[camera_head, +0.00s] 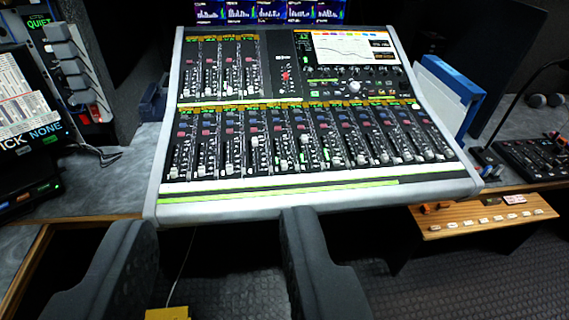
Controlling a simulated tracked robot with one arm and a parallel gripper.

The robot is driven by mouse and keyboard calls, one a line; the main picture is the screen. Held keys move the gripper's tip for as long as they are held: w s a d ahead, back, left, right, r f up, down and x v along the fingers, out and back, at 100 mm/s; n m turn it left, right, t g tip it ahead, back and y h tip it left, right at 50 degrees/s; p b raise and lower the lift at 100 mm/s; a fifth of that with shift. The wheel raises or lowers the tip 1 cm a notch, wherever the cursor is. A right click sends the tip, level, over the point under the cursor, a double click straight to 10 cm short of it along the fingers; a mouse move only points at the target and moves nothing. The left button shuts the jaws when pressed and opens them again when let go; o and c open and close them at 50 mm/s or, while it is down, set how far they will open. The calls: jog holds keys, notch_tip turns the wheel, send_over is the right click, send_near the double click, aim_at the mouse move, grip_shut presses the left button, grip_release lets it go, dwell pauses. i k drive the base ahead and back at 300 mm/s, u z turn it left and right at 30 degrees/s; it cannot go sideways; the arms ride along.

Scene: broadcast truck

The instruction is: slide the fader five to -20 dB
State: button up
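The mixing console (240,207) is a wide, pale-framed desk in the middle of the view. It has a long lower row of faders and a shorter bank at the upper left. The fifth fader from the left in the lower row (279,165) appears to have its cap near the bottom of its slot. Its number and dB marks are too small to read. My gripper (213,218) is open and empty. Its two dark fingers stand wide apart in front of the console's near edge, apart from the faders.
A lit screen (355,47) is set in the console's upper right, with small monitors (270,11) behind. A blue-and-white panel (446,90) stands at its right. A wooden shelf with switches (483,222) juts out at the lower right. A yellow object (167,314) lies low between my fingers.

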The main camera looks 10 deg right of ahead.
aim_at(283, 164)
jog(key=k, duration=0.5)
jog(key=z, duration=0.5)
jog(key=i, duration=1.3)
jog(key=u, duration=0.5)
